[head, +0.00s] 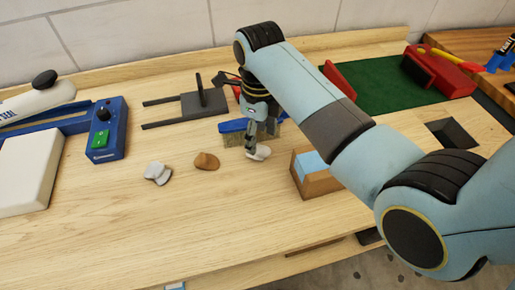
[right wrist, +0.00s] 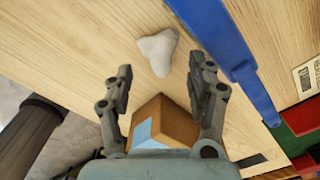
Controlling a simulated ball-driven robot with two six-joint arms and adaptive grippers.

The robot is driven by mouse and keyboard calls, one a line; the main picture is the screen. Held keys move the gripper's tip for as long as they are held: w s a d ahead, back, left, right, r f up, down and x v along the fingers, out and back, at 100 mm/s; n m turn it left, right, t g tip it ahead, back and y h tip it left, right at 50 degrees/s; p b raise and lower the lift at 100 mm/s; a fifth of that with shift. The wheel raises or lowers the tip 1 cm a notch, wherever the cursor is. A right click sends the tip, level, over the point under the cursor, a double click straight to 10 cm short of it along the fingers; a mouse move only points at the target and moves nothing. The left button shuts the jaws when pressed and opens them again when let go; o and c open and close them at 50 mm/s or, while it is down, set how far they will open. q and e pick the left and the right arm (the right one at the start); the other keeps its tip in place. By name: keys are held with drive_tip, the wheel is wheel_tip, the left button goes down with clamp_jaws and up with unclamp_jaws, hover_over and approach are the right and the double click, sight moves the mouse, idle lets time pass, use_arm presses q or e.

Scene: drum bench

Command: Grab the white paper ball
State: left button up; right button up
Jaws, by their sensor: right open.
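A small white lumpy ball (head: 262,154), which looks like crumpled paper, lies on the wooden bench just below my right gripper (head: 258,143). In the right wrist view this white ball (right wrist: 158,50) shows whole, with rounded lobes, just beyond the fingertips. My right gripper (right wrist: 162,70) is open and empty, its fingers spread to either side of the ball's line. In the head view the fingers partly hide the ball. Whether they touch it cannot be told. A second pale grey-white lump (head: 158,173) lies farther left. My left gripper is not in view.
A brown lump (head: 206,161) lies left of the gripper. A blue-topped brush-like block (head: 232,127) stands close behind. A wooden box with a blue piece (head: 316,179) stands to the right. A blue device (head: 106,135) is at left. The front left bench is clear.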

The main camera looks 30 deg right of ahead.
sight(258, 148)
wheel_tip(258, 148, down, 5)
drive_tip(key=shift+r+p, duration=0.2)
drive_tip(key=shift+p, duration=0.1)
drive_tip(key=shift+f, duration=0.25)
drive_tip(key=shift+a, duration=0.1)
drive_tip(key=c, duration=0.3)
drive_tip(key=shift+c, duration=0.8)
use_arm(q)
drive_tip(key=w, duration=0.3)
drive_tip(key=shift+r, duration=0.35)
